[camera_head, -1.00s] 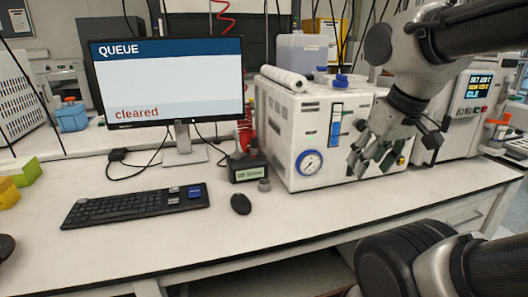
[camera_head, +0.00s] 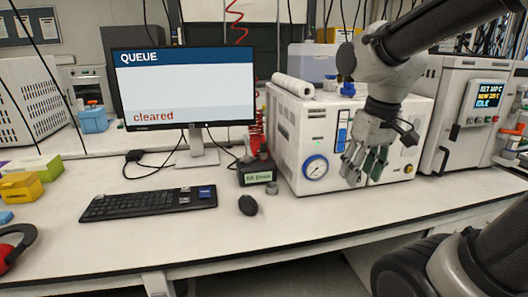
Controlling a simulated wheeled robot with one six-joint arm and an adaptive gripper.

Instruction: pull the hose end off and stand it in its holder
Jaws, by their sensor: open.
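A red coiled hose (camera_head: 257,130) hangs down beside the white box-shaped instrument (camera_head: 325,130). A dark fitting (camera_head: 262,152) is at its lower end, just above a small dark box with a green display (camera_head: 257,174); I cannot tell whether they are joined. A small grey cup-like piece (camera_head: 271,188) stands on the bench in front of this box; it may be the holder, but I cannot tell. My gripper (camera_head: 365,168) is open and empty, pointing down in front of the instrument's face, well to the right of the hose.
A monitor (camera_head: 185,85) reading "QUEUE" and "cleared" stands left of the hose. A keyboard (camera_head: 148,204) and mouse (camera_head: 248,205) lie in front. Red ear defenders (camera_head: 12,245) and yellow blocks (camera_head: 22,187) are far left. The front bench is mostly clear.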

